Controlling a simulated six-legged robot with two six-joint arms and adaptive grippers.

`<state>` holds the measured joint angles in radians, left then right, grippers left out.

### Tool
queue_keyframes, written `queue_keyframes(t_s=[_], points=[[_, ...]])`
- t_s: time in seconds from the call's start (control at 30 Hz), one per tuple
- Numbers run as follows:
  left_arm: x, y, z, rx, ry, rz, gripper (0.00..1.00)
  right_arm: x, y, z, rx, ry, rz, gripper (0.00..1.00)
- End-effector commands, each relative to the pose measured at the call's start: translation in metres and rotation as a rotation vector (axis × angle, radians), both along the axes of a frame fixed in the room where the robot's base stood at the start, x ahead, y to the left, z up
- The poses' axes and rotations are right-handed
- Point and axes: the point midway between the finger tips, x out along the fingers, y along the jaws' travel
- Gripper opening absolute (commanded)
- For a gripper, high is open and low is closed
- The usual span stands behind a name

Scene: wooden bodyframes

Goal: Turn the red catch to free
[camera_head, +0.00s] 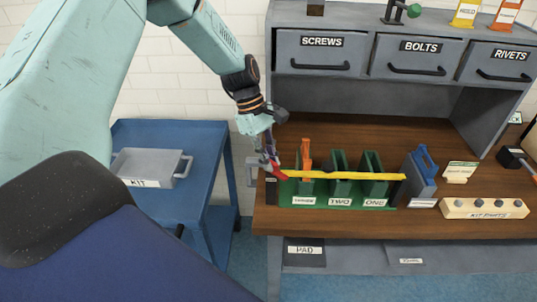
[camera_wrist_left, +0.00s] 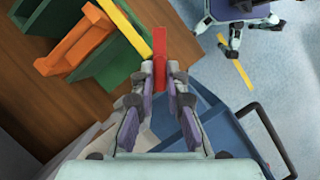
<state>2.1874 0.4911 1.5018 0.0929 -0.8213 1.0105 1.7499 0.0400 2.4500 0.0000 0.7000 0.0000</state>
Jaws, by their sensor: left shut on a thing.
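The red catch (camera_head: 281,176) is at the left end of a long yellow bar (camera_head: 340,176). The bar runs across the front of the green rack (camera_head: 340,189), whose slots are labelled ONE, TWO and THREE. My left gripper (camera_head: 270,162) is at the catch, its fingers partly hiding it. In the left wrist view the fingers (camera_wrist_left: 163,82) are closed around the red catch (camera_wrist_left: 160,45), which sticks out past their tips. There the yellow bar (camera_wrist_left: 122,24) lies just left of it. My right gripper is not in view.
An orange piece (camera_head: 306,158) stands upright in the rack's left slot. A blue-grey holder (camera_head: 422,175) and a KIT PARTS block (camera_head: 485,208) stand to the right on the wooden bench. A blue cart (camera_head: 206,148) with a grey KIT tray (camera_head: 150,165) is at the left.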

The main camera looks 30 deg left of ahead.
Motion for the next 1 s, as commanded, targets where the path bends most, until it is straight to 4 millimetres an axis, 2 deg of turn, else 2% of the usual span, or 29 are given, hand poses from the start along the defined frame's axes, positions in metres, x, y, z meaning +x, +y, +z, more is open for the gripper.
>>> queue_keyframes(t_s=[0.6, 1.0], points=[[0.006, -0.002, 0.003, 0.001, -0.006, -0.578, 0.0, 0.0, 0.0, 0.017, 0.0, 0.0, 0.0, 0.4], [0.007, -0.003, 0.003, 0.0, -0.006, -0.84, 0.0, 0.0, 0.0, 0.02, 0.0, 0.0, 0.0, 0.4]])
